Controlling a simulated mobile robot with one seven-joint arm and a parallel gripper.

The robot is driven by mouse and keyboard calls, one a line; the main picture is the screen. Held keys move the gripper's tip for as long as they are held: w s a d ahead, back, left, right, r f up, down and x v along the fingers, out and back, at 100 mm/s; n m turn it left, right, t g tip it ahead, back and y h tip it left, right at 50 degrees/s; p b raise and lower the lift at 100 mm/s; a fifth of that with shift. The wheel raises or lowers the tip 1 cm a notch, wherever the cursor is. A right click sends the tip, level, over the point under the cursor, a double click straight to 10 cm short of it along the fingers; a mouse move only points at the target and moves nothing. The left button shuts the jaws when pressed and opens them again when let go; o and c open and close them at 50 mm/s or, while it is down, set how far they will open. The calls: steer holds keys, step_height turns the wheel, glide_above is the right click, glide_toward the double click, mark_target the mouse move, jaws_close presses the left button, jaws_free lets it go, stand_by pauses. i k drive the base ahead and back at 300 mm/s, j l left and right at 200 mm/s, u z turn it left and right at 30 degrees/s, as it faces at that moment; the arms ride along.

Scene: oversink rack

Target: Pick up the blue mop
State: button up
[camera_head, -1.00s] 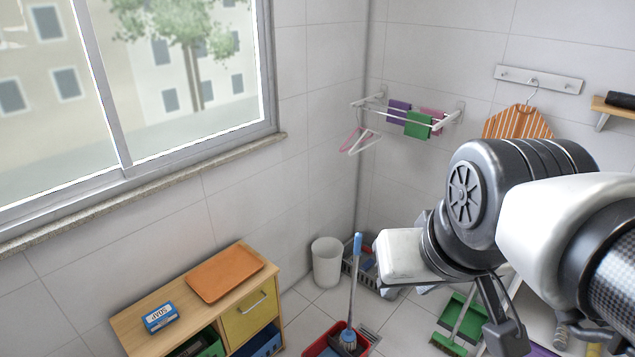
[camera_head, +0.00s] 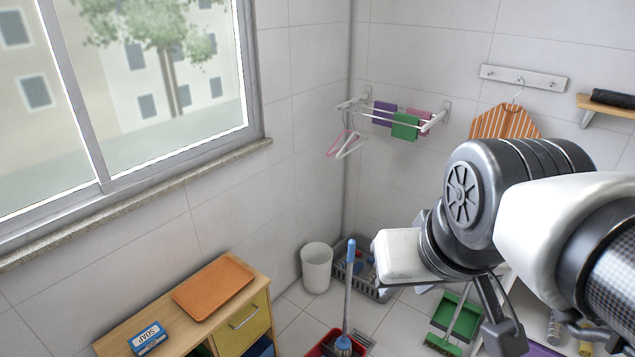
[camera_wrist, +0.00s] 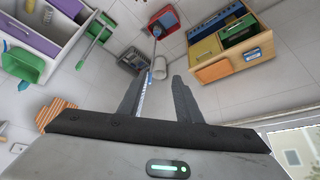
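The blue mop (camera_head: 348,290) stands nearly upright in the red bucket (camera_head: 318,346), with a blue grip at the top of a grey handle. Its head is partly cut off by the lower edge of the head view. In the wrist view the mop handle (camera_wrist: 155,44) rises from the red bucket (camera_wrist: 163,20). My gripper (camera_wrist: 158,80) is open, with two dark fingers apart and nothing held between them. It is well away from the mop and bucket. In the head view my arm is at the right.
A wooden cabinet (camera_head: 254,329) with an orange tray (camera_head: 212,287) and a soap box (camera_head: 149,338) stands left of the mop. A white bin (camera_head: 316,268) and grey basket (camera_head: 373,284) stand behind it. A green dustpan (camera_head: 456,315) lies right, with clear floor between.

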mark_target(343, 347)
steer(key=i+j+z, duration=0.4)
steer(key=j, duration=0.2)
steer(key=i+j+z, duration=0.2)
steer(key=j+z, duration=0.2)
steer(key=j, duration=0.25)
steer(key=i+j+z, duration=0.2)
steer(key=j, duration=0.2)
steer(key=k, duration=0.1)
